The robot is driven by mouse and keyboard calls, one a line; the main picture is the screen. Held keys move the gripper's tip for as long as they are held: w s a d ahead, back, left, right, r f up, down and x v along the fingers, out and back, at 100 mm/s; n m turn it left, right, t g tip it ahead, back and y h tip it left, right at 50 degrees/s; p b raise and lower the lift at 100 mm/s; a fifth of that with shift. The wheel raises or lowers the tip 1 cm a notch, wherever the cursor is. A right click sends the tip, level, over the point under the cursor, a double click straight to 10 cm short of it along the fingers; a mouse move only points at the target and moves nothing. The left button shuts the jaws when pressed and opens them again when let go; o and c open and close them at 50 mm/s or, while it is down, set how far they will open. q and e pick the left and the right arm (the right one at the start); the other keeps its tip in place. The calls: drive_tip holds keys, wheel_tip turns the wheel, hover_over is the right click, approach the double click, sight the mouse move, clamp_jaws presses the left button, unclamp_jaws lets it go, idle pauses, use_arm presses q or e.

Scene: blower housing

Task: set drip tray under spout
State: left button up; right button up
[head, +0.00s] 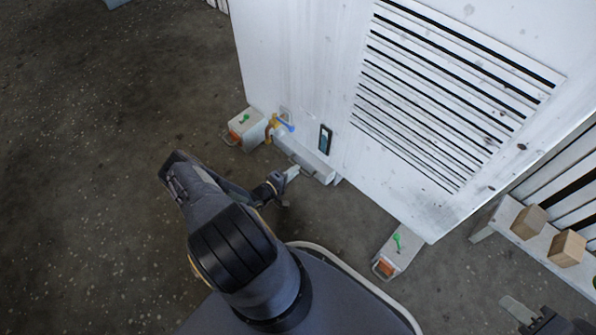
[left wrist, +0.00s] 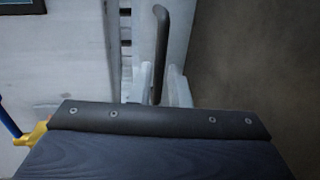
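A spout (head: 268,132) with a blue lever (head: 285,124) and yellow body sticks out low on the white housing. In the left wrist view the blue lever (left wrist: 10,124) and yellow body (left wrist: 34,134) show at the left edge. My left gripper (head: 292,173) is low in front of the housing, right of the spout. In the left wrist view its pale fingers (left wrist: 160,85) stand on either side of a dark bent bar (left wrist: 161,40). I cannot tell whether they press on it. My right gripper (head: 520,311) is partly cut off at the lower right.
Brown blocks (head: 567,248) sit on a bench at right. Floor at left is clear.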

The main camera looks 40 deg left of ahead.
use_arm(q)
drive_tip(key=shift+b+x, duration=0.4)
drive_tip(key=shift+x, duration=1)
clamp_jaws()
drive_tip(key=shift+s, duration=0.1)
